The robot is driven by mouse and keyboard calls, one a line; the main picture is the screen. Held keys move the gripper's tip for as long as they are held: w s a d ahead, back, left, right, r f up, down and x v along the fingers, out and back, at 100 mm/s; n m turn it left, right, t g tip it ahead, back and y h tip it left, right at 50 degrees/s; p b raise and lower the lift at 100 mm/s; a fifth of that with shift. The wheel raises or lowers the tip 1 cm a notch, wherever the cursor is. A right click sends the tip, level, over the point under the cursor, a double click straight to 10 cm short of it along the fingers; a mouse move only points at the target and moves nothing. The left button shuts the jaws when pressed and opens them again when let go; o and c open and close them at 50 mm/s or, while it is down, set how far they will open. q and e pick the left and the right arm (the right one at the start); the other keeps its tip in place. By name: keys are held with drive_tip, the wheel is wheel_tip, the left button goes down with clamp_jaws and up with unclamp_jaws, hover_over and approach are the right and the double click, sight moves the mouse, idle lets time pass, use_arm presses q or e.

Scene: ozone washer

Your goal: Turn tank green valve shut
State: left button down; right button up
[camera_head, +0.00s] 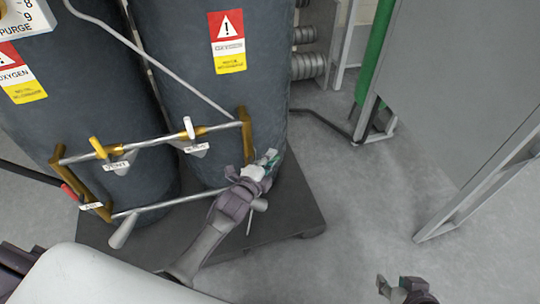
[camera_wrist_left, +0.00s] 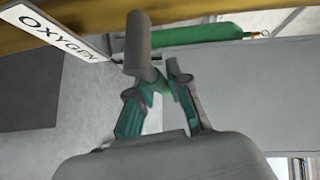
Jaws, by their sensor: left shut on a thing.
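My left gripper (camera_head: 268,158) is at the right end of the pipe frame, low in front of the right dark tank (camera_head: 205,95). A white OXYGEN tag (camera_wrist_left: 55,32) hangs beside this handle. In the head view my gripper mostly hides the handle. My right gripper (camera_head: 397,284) is at the bottom right, its fingers apart and empty, away from the tanks.
The frame also carries a yellow VENT handle (camera_head: 98,147), a white handle (camera_head: 188,127) and a red handle (camera_head: 69,192). A green cylinder (camera_head: 374,50) and a grey cabinet (camera_head: 455,85) stand to the right. Grey floor (camera_head: 350,215) is clear between.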

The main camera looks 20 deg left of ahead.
use_arm(q)
drive_tip(key=shift+f, duration=0.1)
drive_tip(key=c, duration=1.1)
unclamp_jaws()
drive_tip(key=shift+s, duration=0.1)
drive_tip(key=v, duration=1.2)
